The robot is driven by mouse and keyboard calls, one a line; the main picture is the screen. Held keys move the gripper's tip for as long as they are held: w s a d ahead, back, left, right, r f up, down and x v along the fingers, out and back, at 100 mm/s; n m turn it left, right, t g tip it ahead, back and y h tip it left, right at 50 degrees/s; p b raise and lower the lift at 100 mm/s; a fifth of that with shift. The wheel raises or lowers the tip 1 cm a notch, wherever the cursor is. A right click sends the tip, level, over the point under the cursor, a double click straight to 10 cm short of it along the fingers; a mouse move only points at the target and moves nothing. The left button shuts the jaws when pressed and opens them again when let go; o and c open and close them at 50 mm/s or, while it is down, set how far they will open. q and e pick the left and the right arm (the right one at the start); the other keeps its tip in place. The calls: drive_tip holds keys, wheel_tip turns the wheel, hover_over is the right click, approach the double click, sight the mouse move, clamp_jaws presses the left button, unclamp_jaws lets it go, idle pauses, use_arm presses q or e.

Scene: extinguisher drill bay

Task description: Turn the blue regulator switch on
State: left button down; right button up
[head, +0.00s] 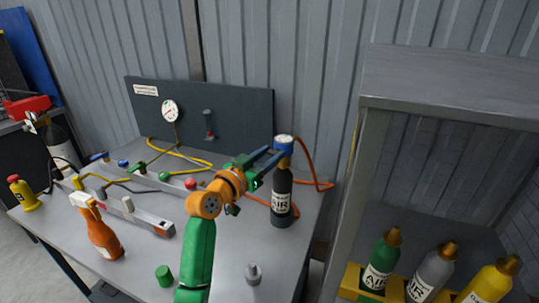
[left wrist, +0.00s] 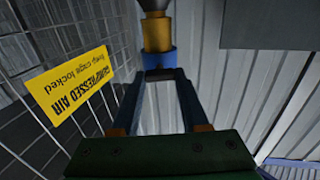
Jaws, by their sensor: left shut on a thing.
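The blue regulator switch (head: 285,144) sits on top of an upright black bottle (head: 281,200) labelled AIR, at the right end of the bench. A pale round face shows on its top. My left gripper (head: 276,152) reaches it from the left, with its blue fingers closed around its side. In the left wrist view, which is upside down, the blue switch (left wrist: 160,59) shows beyond the fingertips (left wrist: 165,75), with a yellow neck (left wrist: 157,32) and dark bottle above it. The fingertips hide part of the switch. My right gripper is out of view.
An orange hose (head: 308,165) runs from the bottle's top. The bench (head: 215,265) holds a manifold bar (head: 133,212), an orange spray bottle (head: 102,235) and small cylinders. A rack (head: 370,135) with green, grey and yellow bottles stands close on the right. A gauge panel (head: 240,115) stands behind.

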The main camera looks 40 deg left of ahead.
use_arm(q)
drive_tip(key=n+p, duration=0.2)
drive_tip(key=n, duration=0.2)
drive_tip(key=shift+r+p, duration=0.15)
drive_tip(key=shift+p, duration=0.2)
drive_tip(key=n+p, duration=0.2)
drive_tip(key=n, duration=0.2)
drive_tip(key=shift+a, duration=0.1)
drive_tip(key=n+p, duration=0.3)
drive_tip(key=n, duration=0.2)
drive_tip(key=shift+n, duration=0.4)
drive_tip(key=shift+a+f+n+p, duration=0.15)
drive_tip(key=shift+n+p, duration=0.3)
drive_tip(key=shift+n, duration=0.5)
drive_tip(key=shift+d+f+n+p, duration=0.15)
drive_tip(key=shift+n+p, duration=0.25)
drive_tip(key=shift+n, duration=0.55)
drive_tip(key=shift+a, duration=0.1)
drive_tip(key=shift+c, duration=2)
unclamp_jaws()
